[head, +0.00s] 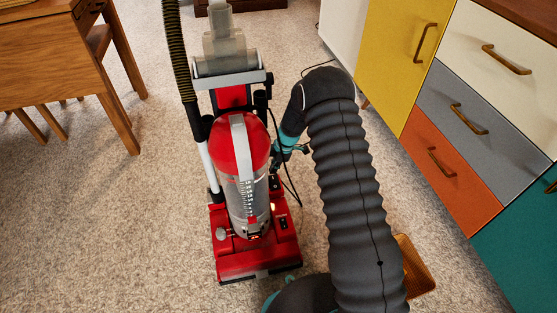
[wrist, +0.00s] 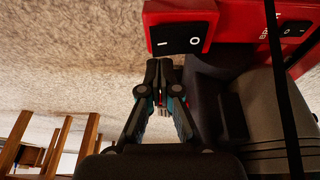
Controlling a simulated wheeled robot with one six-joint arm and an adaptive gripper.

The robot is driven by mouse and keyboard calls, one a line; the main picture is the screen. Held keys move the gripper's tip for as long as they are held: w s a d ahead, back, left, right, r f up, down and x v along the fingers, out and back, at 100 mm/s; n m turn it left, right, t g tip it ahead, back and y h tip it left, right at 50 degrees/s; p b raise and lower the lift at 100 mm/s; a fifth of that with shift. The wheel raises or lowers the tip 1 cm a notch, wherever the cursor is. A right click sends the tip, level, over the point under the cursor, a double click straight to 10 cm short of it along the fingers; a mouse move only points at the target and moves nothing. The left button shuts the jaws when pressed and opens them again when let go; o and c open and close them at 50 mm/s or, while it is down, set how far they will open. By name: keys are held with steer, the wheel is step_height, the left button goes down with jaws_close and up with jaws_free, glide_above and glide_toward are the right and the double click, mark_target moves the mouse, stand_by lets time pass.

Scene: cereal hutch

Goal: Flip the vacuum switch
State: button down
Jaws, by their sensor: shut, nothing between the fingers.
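A red upright vacuum (head: 240,150) with a clear bin stands on the carpet in the middle of the head view. In the wrist view, a black rocker switch (wrist: 183,36) marked with a line and a circle sits on a red panel of the vacuum (wrist: 222,15). A second black switch (wrist: 295,31) shows at the right on another red part. My gripper (wrist: 159,62) is shut and empty, its fingertips just below the first switch in the picture. I cannot tell whether they touch it. In the head view, my gripper is at the vacuum's right side, its fingertips unclear.
A wooden table (head: 50,60) stands at the left, with a chair (head: 100,42) beside it. Cabinets with yellow (head: 395,55), grey and orange fronts line the right. A black hose (head: 178,60) and a thin cord (head: 286,170) run by the vacuum. Carpet at the lower left is clear.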

mark_target(272, 176)
steer(key=shift+w+f, duration=0.15)
steer(key=shift+f, duration=0.55)
steer(key=shift+w+f, duration=0.1)
steer(key=shift+f, duration=0.6)
steer(key=shift+f+b, duration=0.55)
steer(key=shift+b, duration=0.45)
steer(key=shift+w+r, duration=0.1)
steer(key=shift+r, duration=0.25)
steer(key=shift+r, duration=0.65)
steer(key=v, duration=1.2)
